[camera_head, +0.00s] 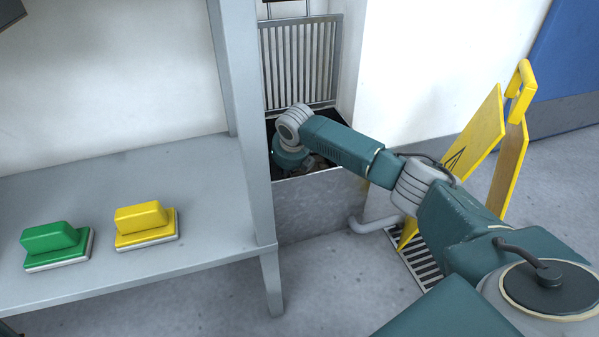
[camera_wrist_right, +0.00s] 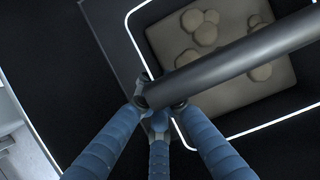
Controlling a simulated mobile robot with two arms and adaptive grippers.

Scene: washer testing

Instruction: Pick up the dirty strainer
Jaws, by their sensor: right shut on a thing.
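My right gripper (camera_wrist_right: 158,104) has its blue fingers closed around a dark grey round bar, which looks like the handle of the dirty strainer (camera_wrist_right: 240,62). Below the bar is a beige surface with rounded brown lumps, framed by a bright edge. I cannot tell whether this surface is part of the strainer. In the head view my right arm reaches down into the metal basin (camera_head: 318,205). The wrist covers the fingers and most of what they hold.
A grey shelf table (camera_head: 150,275) stands at the left, with a green brush (camera_head: 57,247) and a yellow brush (camera_head: 146,225). Its post is close to my right wrist. A vertical grate (camera_head: 300,62) stands behind the basin. A yellow folding sign (camera_head: 478,135) stands at the right.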

